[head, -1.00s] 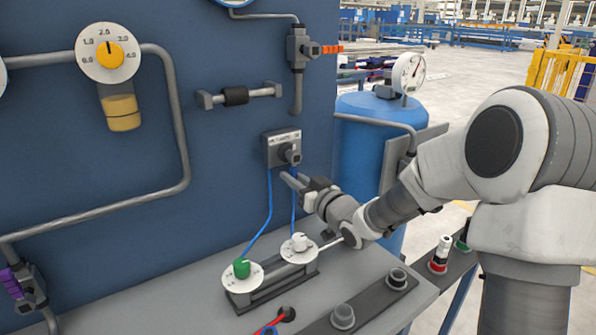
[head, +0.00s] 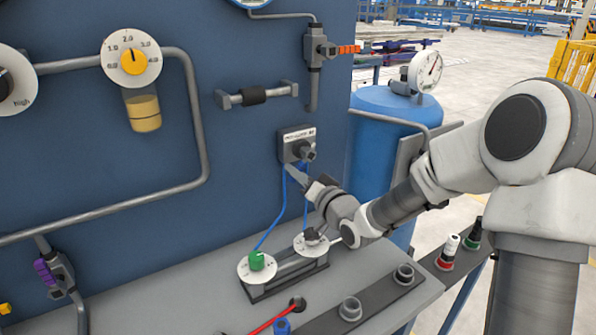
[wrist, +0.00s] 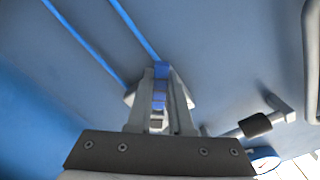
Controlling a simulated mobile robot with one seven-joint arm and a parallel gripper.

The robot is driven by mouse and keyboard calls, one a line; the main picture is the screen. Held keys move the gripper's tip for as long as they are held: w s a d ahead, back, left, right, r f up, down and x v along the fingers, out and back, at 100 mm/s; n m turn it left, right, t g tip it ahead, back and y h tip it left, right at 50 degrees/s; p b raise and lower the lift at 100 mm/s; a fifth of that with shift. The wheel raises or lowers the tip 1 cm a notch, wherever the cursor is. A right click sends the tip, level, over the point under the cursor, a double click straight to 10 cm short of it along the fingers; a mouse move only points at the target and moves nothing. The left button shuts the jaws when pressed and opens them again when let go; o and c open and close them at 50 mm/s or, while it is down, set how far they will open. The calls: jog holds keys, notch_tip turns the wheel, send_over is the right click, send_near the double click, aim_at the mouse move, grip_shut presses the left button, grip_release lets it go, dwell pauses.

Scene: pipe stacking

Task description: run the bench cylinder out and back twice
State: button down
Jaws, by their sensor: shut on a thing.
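The bench cylinder (head: 292,268) lies on the grey bench, with a green-knobbed dial (head: 257,266) at its left end and another dial (head: 311,245) at its right end. My arm covers part of the right end, so how far the rod is out cannot be told. A grey valve box (head: 291,133) with a dark knob is on the blue panel above, with blue tubes (head: 277,212) running down to the cylinder. My gripper (head: 292,174) is just below the valve box. In the wrist view its fingers (wrist: 161,95) are shut on a blue part (wrist: 160,80), seemingly the valve's lever.
Grey pipes (head: 195,120) and a short pipe with a black sleeve (head: 254,96) run along the panel. A blue tank (head: 385,110) with a gauge stands at right. Round fittings (head: 350,308) sit at the bench front, near a red hose (head: 272,322).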

dwell(0.4)
jog(key=c, duration=0.8)
grip_release()
jog(key=b+v, duration=0.7)
jog(key=v, duration=1)
jog(key=shift+s+d+f, duration=0.1)
jog(key=shift+s, duration=0.1)
